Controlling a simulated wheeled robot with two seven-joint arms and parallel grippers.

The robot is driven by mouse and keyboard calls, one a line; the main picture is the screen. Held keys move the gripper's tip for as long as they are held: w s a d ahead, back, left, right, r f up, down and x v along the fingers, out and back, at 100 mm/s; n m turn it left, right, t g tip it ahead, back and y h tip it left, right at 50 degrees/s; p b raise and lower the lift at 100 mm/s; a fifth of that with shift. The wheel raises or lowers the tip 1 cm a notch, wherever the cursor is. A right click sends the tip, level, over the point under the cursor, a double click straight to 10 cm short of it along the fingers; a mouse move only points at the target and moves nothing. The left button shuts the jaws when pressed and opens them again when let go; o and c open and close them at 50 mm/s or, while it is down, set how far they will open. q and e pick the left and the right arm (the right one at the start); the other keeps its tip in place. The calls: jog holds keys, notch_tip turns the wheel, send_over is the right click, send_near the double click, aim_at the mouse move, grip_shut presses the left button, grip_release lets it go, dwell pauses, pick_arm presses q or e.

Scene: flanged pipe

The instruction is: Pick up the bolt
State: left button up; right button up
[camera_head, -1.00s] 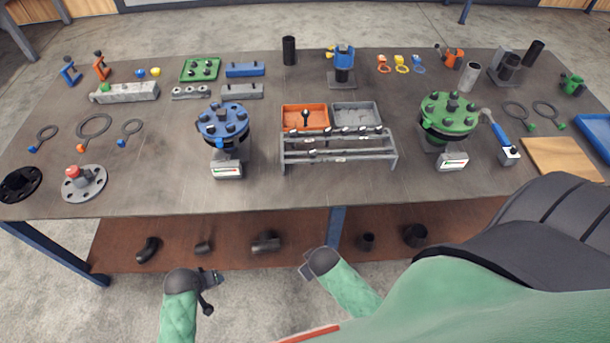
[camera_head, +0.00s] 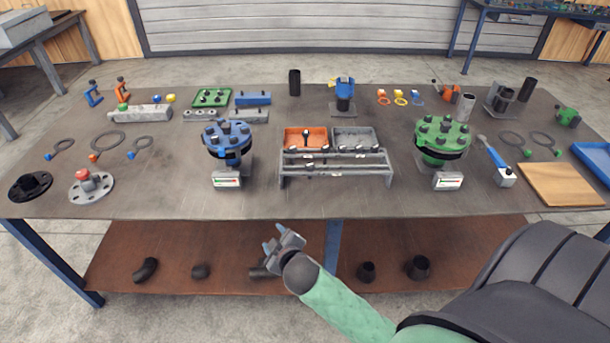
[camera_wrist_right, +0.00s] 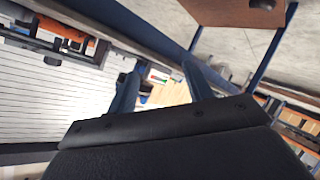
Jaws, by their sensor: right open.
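Several dark bolts lie along the grey two-step rack (camera_head: 283,172) at the middle of the table. One bolt (camera_head: 307,138) stands out dark in the orange tray (camera_head: 291,133) behind the rack. I cannot tell which bolt the task means. My right gripper (camera_head: 275,240) is open and empty, in front of the table's front edge and well short of the rack. In the right wrist view its two blue-grey fingers (camera_wrist_right: 162,80) are spread with nothing between them, and no bolt is clear there. My left gripper is not in view.
A blue flanged pipe (camera_head: 229,141) stands left of the rack and a green one (camera_head: 442,137) right of it. A grey tray (camera_head: 354,133) adjoins the orange one. The table's front strip (camera_head: 330,205) is clear. A lower shelf (camera_head: 225,245) holds black pipe pieces.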

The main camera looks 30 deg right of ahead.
jog(key=w+a+r+n+t+y, duration=0.35)
jog(key=w+r+n+y, duration=0.2)
jog(key=r+n, duration=0.3)
jog(key=w+a+r+n+t+y, duration=0.2)
jog(key=w+a+r+n+y, duration=0.3)
jog(key=r+n, duration=0.35)
jog(key=n+g+h, duration=0.9)
jog(key=n+g, duration=1)
jog(key=n, duration=0.4)
send_near(310, 164)
jog(key=shift+s+t, duration=0.15)
jog(key=shift+t, duration=0.1)
jog(key=shift+d+f, duration=0.1)
jog(key=shift+f, duration=0.15)
jog(key=shift+f+p, duration=0.45)
jog(key=shift+f, duration=0.75)
jog(key=f+p, duration=0.3)
jog(key=shift+s+a+f, duration=0.15)
jog(key=shift+a+f, duration=0.15)
jog(key=shift+f, duration=0.05)
pick_arm(q)
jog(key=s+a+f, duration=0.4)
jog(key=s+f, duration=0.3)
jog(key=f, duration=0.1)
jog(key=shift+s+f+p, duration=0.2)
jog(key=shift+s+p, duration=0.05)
jog(key=shift+p, duration=0.15)
pick_arm(e)
jog(key=shift+f, duration=0.6)
